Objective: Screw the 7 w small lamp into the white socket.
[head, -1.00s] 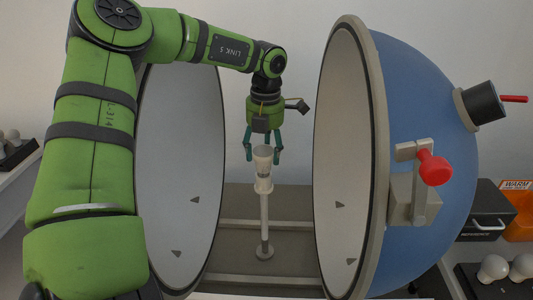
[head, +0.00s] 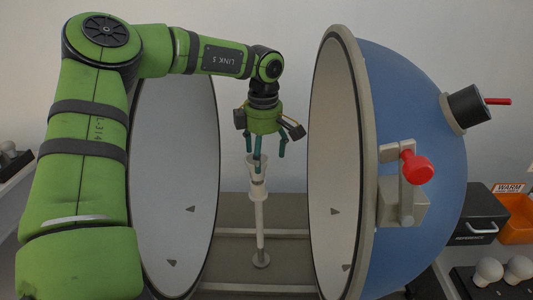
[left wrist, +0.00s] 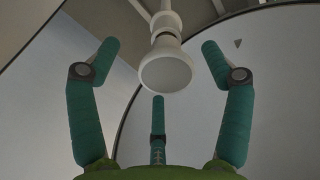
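The small lamp (head: 255,163) has a pale, flared, reflector-like head. It stands upright in the white socket (head: 259,189) on top of a thin post between the two sphere halves. My left gripper (head: 264,157) is above it, with its three teal fingers spread around the lamp's head. In the left wrist view, the lamp's round face (left wrist: 165,72) lies among the open fingertips (left wrist: 158,60), with gaps to the two side fingers. My right gripper is not in view.
The open sphere's white left half (head: 175,190) and blue right half (head: 425,150), with a red-knobbed latch (head: 417,168), flank the post closely. At right are a black box (head: 482,213), an orange bin (head: 517,218) and round bulbs (head: 488,271). More bulbs (head: 8,148) are at far left.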

